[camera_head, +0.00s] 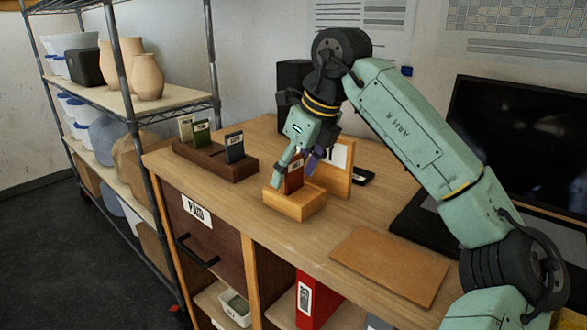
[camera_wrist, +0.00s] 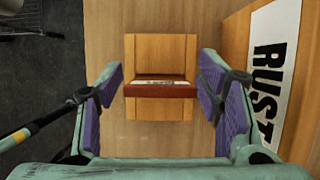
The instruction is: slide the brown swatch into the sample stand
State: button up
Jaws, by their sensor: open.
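The brown swatch (camera_head: 294,181) stands upright in the light wooden sample stand (camera_head: 295,205) near the desk's front edge. In the wrist view the swatch (camera_wrist: 160,91) is seen from above as a reddish-brown bar with a small label, across the middle of the stand (camera_wrist: 160,55). My gripper (camera_head: 298,168) is open above the stand. Its purple-padded fingers (camera_wrist: 160,95) are at either side of the swatch, with a visible gap on each side. How deep the swatch sits is hard to tell.
A dark wooden rack (camera_head: 214,164) with white, green and dark blue swatches stands to the left. A wooden board with a "RUST" card (camera_head: 338,157) stands close on the right. A brown mat (camera_head: 391,264) lies at front right. Shelving (camera_head: 170,95) stands left.

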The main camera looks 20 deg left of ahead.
jog(key=shift+r, duration=0.15)
jog(key=b+v, duration=0.1)
jog(key=v, duration=1.1)
jog(key=shift+s, duration=0.1)
